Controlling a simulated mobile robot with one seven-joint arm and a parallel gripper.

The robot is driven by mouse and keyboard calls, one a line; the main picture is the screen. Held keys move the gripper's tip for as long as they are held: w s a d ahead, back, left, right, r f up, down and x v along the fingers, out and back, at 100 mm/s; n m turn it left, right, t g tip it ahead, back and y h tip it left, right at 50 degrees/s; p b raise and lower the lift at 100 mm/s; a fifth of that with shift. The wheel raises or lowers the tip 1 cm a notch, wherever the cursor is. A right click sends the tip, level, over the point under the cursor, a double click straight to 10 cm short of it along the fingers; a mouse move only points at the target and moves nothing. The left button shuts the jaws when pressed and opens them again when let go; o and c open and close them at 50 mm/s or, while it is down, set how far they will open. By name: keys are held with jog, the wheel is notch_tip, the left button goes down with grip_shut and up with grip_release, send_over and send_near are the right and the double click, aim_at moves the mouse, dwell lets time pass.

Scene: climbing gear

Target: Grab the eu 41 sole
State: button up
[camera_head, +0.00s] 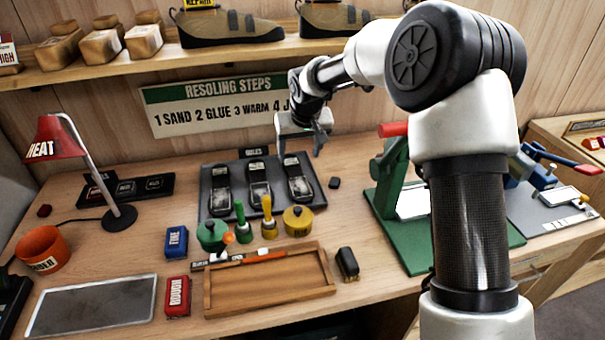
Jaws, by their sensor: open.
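Three dark soles lie side by side on a dark grey tray (208,205) at the back middle of the bench: a left sole (221,187), a middle sole (259,184) and a right sole (298,180). Each has a pale patch or label, but the size marks are too small to read, so I cannot tell which is EU 41. My gripper (301,148) is open and empty. It hangs in the air above the back right of the tray, apart from the soles, with its fingers pointing down.
Green and yellow pots (298,221) and upright-handled tools stand just in front of the tray. A wooden tray (270,283) lies nearer. A red heat lamp (55,140) stands left. A green press (440,245) stands right, partly behind my arm. A shelf with shoes (228,28) is above.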

send_near(297, 177)
jog(key=shift+w+a+f, duration=0.35)
jog(key=shift+w+f, duration=0.35)
jog(key=shift+f, duration=0.15)
jog(key=shift+s+x, duration=0.15)
jog(key=shift+x, duration=1.25)
jog(key=shift+s+x, duration=0.15)
jog(key=shift+x, duration=1.2)
jog(key=shift+d+f, duration=0.1)
jog(key=shift+d, duration=0.1)
jog(key=c, duration=1.2)
jog(key=shift+c, duration=0.2)
